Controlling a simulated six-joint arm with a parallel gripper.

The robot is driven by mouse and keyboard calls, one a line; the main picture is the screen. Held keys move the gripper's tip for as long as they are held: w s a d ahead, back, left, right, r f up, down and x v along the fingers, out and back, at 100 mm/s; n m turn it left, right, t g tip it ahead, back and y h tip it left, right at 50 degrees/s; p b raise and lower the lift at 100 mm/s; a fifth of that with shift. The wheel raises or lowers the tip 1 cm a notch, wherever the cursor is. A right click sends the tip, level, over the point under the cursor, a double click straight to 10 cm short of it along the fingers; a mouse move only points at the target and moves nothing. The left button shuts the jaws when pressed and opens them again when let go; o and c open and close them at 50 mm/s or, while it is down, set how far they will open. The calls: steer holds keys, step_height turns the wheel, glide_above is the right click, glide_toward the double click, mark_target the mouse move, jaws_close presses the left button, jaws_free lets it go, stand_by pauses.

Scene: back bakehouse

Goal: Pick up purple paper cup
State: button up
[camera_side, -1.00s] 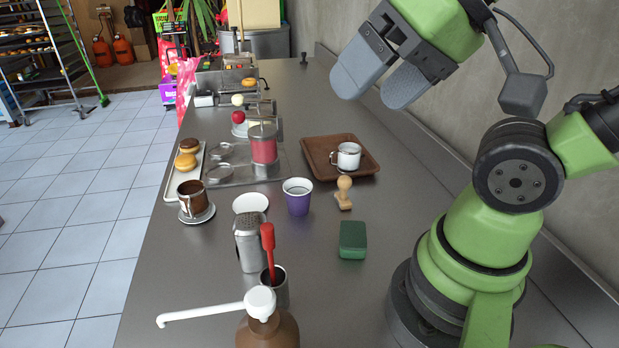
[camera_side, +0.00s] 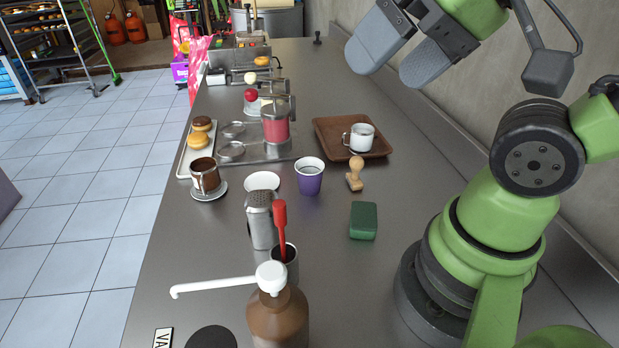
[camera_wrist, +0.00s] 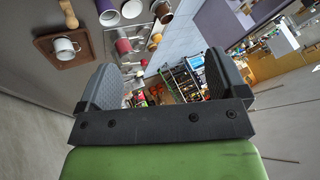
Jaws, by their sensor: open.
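The purple paper cup (camera_side: 310,181) stands upright on the steel counter in the side view, with a white rim and an open top.
A wooden stamp (camera_side: 355,176) stands just right of the cup, a white dish (camera_side: 262,182) lies left. A brown tray (camera_side: 322,128) with a white mug is behind. A metal shaker (camera_side: 261,222), a red-handled tool (camera_side: 281,222) and a pump bottle (camera_side: 277,318) stand nearer. A green block (camera_side: 363,221) lies right.

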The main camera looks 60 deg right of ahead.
steer(key=n+g+h, duration=0.2)
steer(key=n+g, duration=0.1)
steer(key=g, duration=0.4)
glide_above(310, 167)
steer(key=s+a, duration=0.2)
step_height(310, 167, down, 22)
steer(key=shift+w+f, duration=0.2)
steer(key=shift+f, duration=1.25)
steer(key=shift+w+f, duration=0.15)
steer(key=shift+f, duration=1.25)
steer(key=c, duration=1)
